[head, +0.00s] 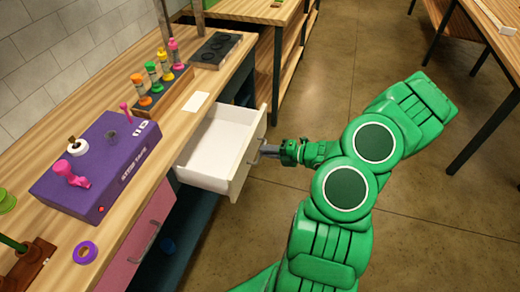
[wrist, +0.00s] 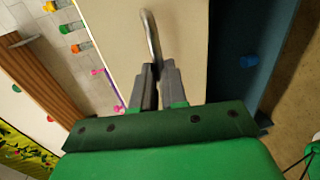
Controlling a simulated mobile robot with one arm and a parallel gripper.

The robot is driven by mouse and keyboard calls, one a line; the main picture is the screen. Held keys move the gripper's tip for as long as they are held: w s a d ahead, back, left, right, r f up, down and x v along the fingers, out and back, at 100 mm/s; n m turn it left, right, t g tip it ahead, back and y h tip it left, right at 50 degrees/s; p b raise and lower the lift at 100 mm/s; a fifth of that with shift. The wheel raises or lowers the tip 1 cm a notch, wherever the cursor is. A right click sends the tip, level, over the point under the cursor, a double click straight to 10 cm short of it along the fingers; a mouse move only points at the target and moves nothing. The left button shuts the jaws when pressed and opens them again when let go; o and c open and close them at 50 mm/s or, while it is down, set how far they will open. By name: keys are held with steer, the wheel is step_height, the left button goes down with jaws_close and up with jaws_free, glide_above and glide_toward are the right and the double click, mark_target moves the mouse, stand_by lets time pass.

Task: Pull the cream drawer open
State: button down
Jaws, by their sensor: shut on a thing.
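The cream drawer (head: 243,166) stands pulled out from the wooden bench in the head view, its white inside showing and empty. Its front fills the upper middle of the wrist view (wrist: 185,35). A metal handle (wrist: 150,38) is on that front. My gripper (head: 268,151) is at the drawer front and is shut on the handle; in the wrist view its fingertips (wrist: 153,72) close around the handle's near end.
A purple stem tape machine (head: 100,165) stands on the bench (head: 190,125) left of the drawer. A closed pink drawer (head: 140,240) is nearer. Several coloured bottles stand in a wooden rack (head: 178,92). The floor (head: 330,65) beyond my arm is clear.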

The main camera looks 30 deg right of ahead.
steer(key=shift+s+d, duration=0.15)
steer(key=shift+s, duration=0.1)
steer(key=c, duration=1.2)
jaws_free()
steer(key=shift+o, duration=0.2)
steer(key=v, duration=0.7)
steer(key=shift+s+d, duration=0.25)
steer(key=shift+d, duration=0.1)
